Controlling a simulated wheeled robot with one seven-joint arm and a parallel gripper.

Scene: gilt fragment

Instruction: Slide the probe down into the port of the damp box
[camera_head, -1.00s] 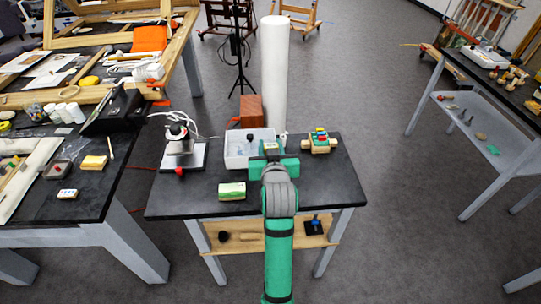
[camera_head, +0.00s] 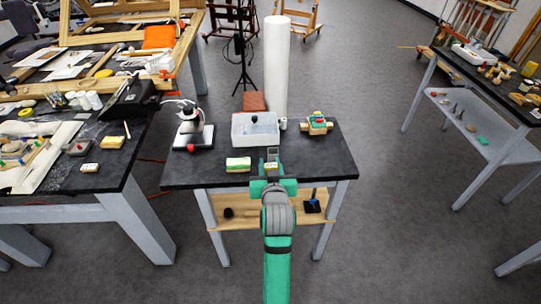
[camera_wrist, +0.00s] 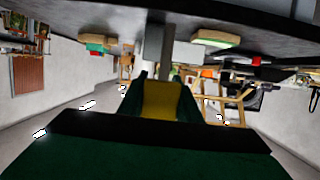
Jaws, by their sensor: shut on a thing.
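The damp box (camera_head: 268,140) is a pale, open-looking bin at the back middle of the black table. A dark round piece (camera_head: 254,119) shows at its far side; I cannot tell whether this is the port. My gripper (camera_head: 272,173) is at the table's front edge, in front of the box and apart from it. It is shut on a grey upright piece, apparently the probe (camera_head: 272,154), which rises above the jaws. In the wrist view the jaws (camera_wrist: 160,98) have yellow between them, and a grey shaft (camera_wrist: 152,48) extends beyond. The probe's lower end is hidden.
A green-and-cream block (camera_head: 238,164) lies left of my gripper. A device on a white base (camera_head: 194,137) stands at the table's left. A wooden block with coloured pieces (camera_head: 317,124) is at the right. The right front tabletop (camera_head: 325,160) is clear.

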